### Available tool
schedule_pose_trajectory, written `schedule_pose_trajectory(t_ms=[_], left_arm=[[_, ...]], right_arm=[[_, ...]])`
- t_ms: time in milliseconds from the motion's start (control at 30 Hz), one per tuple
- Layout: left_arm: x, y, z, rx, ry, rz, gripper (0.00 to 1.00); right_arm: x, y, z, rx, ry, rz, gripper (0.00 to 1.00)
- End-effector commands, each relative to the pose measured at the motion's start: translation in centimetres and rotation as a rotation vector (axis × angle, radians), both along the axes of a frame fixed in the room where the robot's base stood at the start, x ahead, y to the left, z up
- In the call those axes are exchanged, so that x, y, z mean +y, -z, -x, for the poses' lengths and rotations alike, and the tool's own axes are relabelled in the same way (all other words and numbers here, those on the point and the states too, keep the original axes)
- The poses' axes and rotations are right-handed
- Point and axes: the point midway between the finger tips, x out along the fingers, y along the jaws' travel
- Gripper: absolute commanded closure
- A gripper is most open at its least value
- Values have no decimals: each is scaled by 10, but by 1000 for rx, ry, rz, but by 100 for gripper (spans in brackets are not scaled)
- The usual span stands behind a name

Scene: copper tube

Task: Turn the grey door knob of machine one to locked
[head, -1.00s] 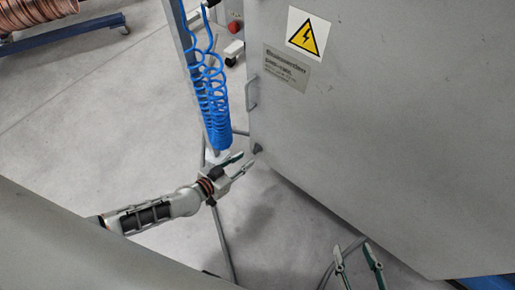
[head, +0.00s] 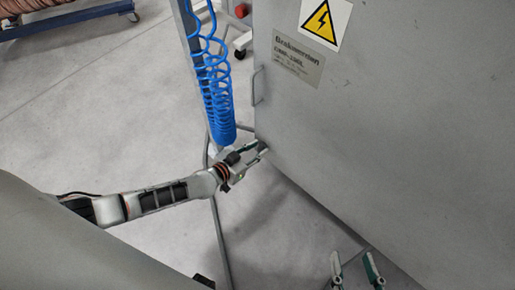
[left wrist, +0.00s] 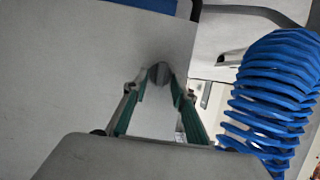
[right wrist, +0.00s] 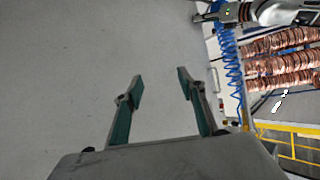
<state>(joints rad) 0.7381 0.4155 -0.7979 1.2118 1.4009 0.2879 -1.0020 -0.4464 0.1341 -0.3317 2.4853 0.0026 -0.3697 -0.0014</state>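The grey door knob (left wrist: 158,73) is a small round dark-grey knob low on the grey cabinet door. In the left wrist view it sits between the fingertips of my left gripper (left wrist: 159,86). The fingers lie close to both sides of the knob; whether they touch it I cannot tell. In the head view my left gripper (head: 255,150) is at the cabinet's lower left corner and hides most of the knob. My right gripper (head: 356,258) is open and empty at the bottom of the head view; its spread fingers also show in the right wrist view (right wrist: 160,82).
The grey cabinet (head: 400,130) bears a yellow warning sign (head: 322,20) and a handle (head: 258,86). A blue coiled hose (head: 219,105) hangs on a post close to my left gripper. Copper coils (right wrist: 285,60) stand farther off.

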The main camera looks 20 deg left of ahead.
Motion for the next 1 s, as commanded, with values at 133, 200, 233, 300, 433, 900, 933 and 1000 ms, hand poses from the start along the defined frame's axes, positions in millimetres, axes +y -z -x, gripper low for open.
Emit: schedule_pose_trajectory(t_ms=[133, 200, 233, 300, 433, 900, 933, 1000], left_arm=[[0, -1, -1, -1, 0, 0, 74], [0, -1, 0, -1, 0, 0, 92], [0, -1, 0, -1, 0, 0, 100], [0, -1, -1, -1, 0, 0, 100], [0, -1, -1, -2, 0, 1, 100], [3, 7, 2, 51, -1, 123, 100], [3, 8, 3, 58, 0, 143, 100], [4, 9, 2, 76, -2, 189, 100]], right_arm=[[0, -1, 0, -2, 0, -1, 60], [0, -1, 0, -2, 0, -1, 60], [0, -1, 0, -2, 0, -1, 60], [0, -1, 0, -2, 0, -1, 60], [0, -1, 0, -1, 0, 0, 60], [12, 3, 1, 16, 25, -97, 60], [19, 4, 3, 24, 37, -139, 60], [30, 8, 8, 47, 58, -215, 60]])
